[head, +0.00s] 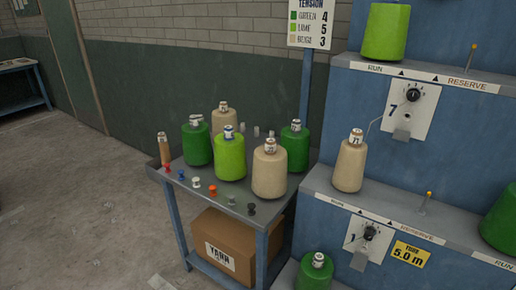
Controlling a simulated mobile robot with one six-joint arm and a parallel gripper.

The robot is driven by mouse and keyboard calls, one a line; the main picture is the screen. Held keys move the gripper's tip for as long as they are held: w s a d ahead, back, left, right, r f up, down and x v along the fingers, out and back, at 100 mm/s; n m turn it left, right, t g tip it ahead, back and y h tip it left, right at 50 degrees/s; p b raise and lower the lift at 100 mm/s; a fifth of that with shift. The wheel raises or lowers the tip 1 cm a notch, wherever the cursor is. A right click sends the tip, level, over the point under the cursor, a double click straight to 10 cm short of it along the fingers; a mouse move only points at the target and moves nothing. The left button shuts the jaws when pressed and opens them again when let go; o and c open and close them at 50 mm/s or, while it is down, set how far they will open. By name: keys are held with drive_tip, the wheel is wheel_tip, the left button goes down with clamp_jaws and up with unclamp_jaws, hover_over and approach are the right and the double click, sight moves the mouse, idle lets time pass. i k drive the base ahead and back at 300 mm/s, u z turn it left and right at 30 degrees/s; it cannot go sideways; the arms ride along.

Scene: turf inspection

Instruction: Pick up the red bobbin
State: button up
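A small red bobbin (167,168) stands near the front left edge of the grey table (180,184), at the left end of a row of small bobbins. To its right in the row are a blue bobbin (181,174), a white one (196,183), an orange one (213,190), a pale grey one (231,200) and a black one (251,209). My gripper is not in this view.
Green and beige yarn cones (270,175) stand close behind the row. A slim brown cone (164,148) stands just behind the red bobbin. A cardboard box (222,240) sits on the lower shelf. A blue stepped rack (430,150) stands right; the floor left is clear.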

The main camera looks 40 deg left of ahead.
sight(167, 166)
drive_tip(key=u, duration=0.65)
drive_tip(key=k, duration=1.05)
drive_tip(key=u, duration=1.95)
drive_tip(key=i, duration=2)
drive_tip(key=z, duration=0.2)
drive_tip(key=i, duration=1.7)
drive_tip(key=z, duration=0.95)
drive_tip(key=k, duration=0.75)
drive_tip(key=z, duration=0.1)
drive_tip(key=i, duration=0.85)
drive_tip(key=u, duration=0.05)
